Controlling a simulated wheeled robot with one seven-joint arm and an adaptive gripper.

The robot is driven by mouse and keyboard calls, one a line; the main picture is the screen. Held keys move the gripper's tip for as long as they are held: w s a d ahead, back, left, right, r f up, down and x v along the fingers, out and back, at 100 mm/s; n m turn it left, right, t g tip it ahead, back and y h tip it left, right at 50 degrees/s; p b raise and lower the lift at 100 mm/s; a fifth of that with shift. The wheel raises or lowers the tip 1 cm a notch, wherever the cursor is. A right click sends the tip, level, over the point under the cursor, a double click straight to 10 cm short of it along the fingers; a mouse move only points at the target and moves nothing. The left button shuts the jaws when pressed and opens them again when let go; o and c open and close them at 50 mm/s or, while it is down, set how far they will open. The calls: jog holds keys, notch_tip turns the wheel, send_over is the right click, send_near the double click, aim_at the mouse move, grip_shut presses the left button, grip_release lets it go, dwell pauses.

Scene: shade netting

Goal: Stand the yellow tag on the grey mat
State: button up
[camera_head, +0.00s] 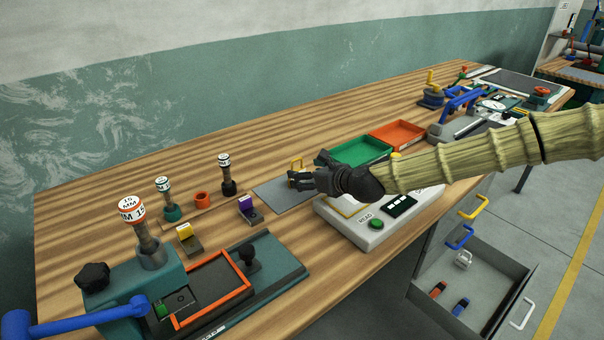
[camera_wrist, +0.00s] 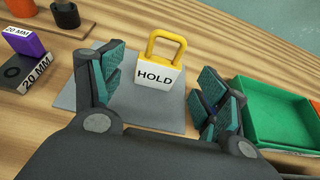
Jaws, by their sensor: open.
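The yellow tag is a white plate marked HOLD with a yellow loop handle (camera_wrist: 166,45). In the wrist view it looks upright on the grey mat (camera_wrist: 132,116), towards the mat's far side, with its lettered face to the camera. In the head view its yellow loop (camera_head: 296,163) shows just beyond my fingers, and the grey mat (camera_head: 272,195) lies partly under them. My gripper (camera_wrist: 159,73) is open, with one finger on each side of the tag and visible gaps to both. It also shows in the head view (camera_head: 299,180).
A green tray (camera_wrist: 268,113) lies right of the mat; an orange tray (camera_head: 398,134) adjoins it. A purple 20 MM block (camera_head: 247,205) stands left of the mat. A white console (camera_head: 372,228) with a green button sits in front. An open drawer (camera_head: 470,285) hangs below.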

jog(key=v, duration=0.8)
